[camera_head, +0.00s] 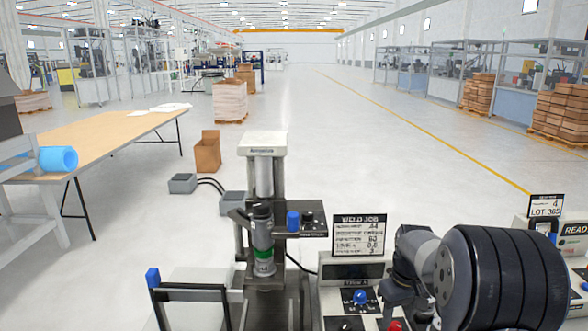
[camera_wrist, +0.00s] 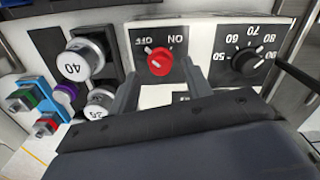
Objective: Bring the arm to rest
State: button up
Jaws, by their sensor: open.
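My gripper (camera_wrist: 159,72) is open in the wrist view. Its two grey fingers stand apart on either side of a red knob (camera_wrist: 160,62) on a white panel marked ON and OFF. The fingertips are close to the panel; I cannot tell whether they touch the knob. In the head view my arm (camera_head: 420,262) reaches down over the panel at the lower right. The red knob (camera_head: 395,326) shows there at the bottom edge, and the fingers are mostly hidden behind my arm.
A blue knob (camera_head: 360,297) and a WELD JOB sign (camera_head: 359,235) are left of my arm. A press-like stand (camera_head: 263,150) rises further left. A black dial (camera_wrist: 246,60) and white dials (camera_wrist: 84,60) flank the red knob. The floor behind is open.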

notch_tip(320, 180, down, 2)
jog(key=shift+f, duration=0.15)
dwell(0.6)
